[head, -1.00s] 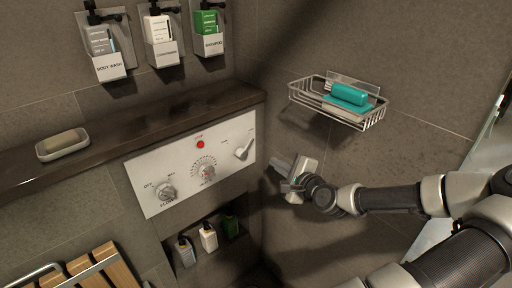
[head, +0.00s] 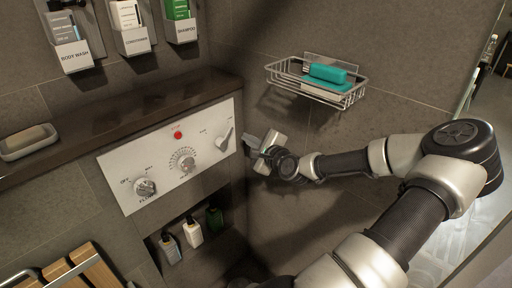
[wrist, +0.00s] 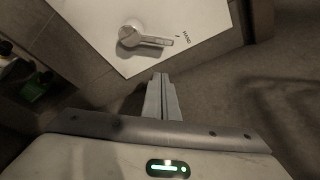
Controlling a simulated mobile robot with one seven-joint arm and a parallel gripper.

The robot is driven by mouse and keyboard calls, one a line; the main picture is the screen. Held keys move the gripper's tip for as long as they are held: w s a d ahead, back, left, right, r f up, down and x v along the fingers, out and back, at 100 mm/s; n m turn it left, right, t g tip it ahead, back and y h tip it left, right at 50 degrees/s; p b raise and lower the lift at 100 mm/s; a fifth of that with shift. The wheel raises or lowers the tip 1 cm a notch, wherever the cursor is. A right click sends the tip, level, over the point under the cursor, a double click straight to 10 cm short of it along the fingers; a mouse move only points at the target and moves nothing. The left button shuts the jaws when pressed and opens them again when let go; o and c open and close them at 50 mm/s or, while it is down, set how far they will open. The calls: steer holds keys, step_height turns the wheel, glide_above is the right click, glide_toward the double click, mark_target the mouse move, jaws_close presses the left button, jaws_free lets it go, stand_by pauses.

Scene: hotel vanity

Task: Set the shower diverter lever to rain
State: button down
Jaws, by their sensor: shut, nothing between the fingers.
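The white control panel (head: 150,160) is on the tiled wall, and its diverter lever (head: 224,136) is near the right end. In the wrist view the silver lever (wrist: 146,38) has a round hub and a handle whose tip lies near a tick and the label HAND (wrist: 187,37). The word rain is not readable in either view. My gripper (head: 251,145) is just right of the panel's right edge. In the wrist view its fingers (wrist: 161,76) are together and empty, a little below the handle, apart from it.
A wire basket (head: 285,78) with a teal item (head: 328,73) hangs above my arm. A dark ledge (head: 100,118) runs above the panel. A red button (head: 178,135) and two knobs (head: 145,187) share the panel. Bottles (head: 193,231) stand in a niche below. A wooden slatted seat is at lower left.

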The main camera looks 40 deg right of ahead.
steer(key=w+a+r, duration=0.1)
steer(key=a+r, duration=0.1)
steer(key=shift+w+a+r, duration=0.1)
steer(key=shift+w+a, duration=0.2)
steer(key=shift+w, duration=0.1)
